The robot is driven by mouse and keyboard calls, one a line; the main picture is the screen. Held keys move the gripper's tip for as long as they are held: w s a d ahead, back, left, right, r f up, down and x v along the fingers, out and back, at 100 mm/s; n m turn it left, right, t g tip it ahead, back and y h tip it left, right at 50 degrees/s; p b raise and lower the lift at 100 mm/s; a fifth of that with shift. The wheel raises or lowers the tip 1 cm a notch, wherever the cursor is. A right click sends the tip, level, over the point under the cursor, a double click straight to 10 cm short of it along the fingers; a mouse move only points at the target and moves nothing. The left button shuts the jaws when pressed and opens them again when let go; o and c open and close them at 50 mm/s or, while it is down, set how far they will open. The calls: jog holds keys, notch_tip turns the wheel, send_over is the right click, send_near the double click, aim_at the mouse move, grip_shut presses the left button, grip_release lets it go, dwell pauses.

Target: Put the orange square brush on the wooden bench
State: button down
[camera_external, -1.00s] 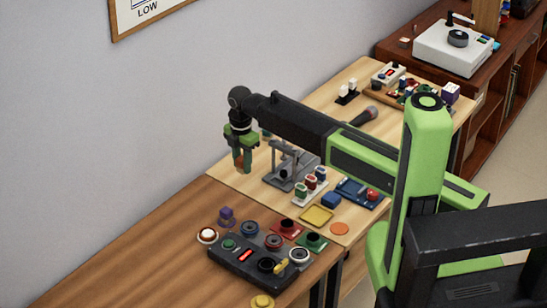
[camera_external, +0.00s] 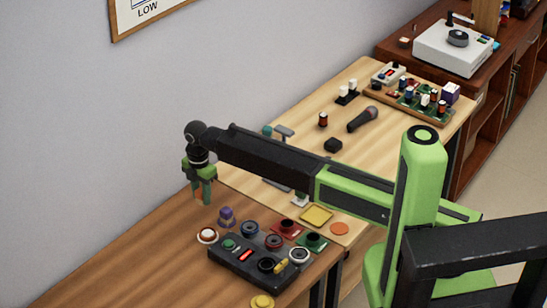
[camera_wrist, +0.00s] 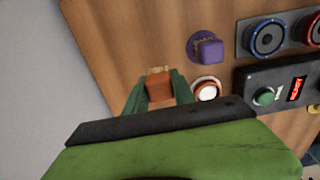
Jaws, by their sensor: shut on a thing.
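My gripper (camera_external: 202,192) is shut on the orange square brush (camera_wrist: 159,86), which has pale tan bristles at its far end in the wrist view. Only a sliver of orange shows between the fingers in the external view. In the wrist view the green fingertips of my gripper (camera_wrist: 160,92) are on both sides of the brush. It is over the brown wooden bench (camera_external: 150,255), near its back edge by the wall. I cannot tell whether the brush touches the wood.
Close by on the bench are a purple block-topped piece (camera_external: 226,216) and a white round button (camera_external: 207,236). A black control box (camera_external: 245,265) with a red display stands in front. A paler table (camera_external: 345,105) with several items adjoins behind. The bench's left part is bare.

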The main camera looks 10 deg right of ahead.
aim_at(200, 214)
jog(key=shift+s+a+f, duration=0.2)
jog(key=shift+a+f, duration=0.3)
jog(key=shift+a, duration=0.2)
notch_tip(200, 214, down, 4)
jog(key=b, duration=0.4)
jog(key=shift+f+b, duration=0.15)
jog(key=shift+b, duration=0.15)
jog(key=shift+r, duration=0.25)
jog(key=shift+f, duration=0.25)
jog(key=c, duration=1.1)
grip_release()
jog(key=shift+r, duration=0.1)
jog(key=shift+o, duration=0.2)
notch_tip(200, 214, up, 13)
jog(key=p, duration=1.2)
jog(key=shift+f+p, duration=0.2)
jog(key=shift+p, duration=0.2)
jog(key=shift+f, duration=0.1)
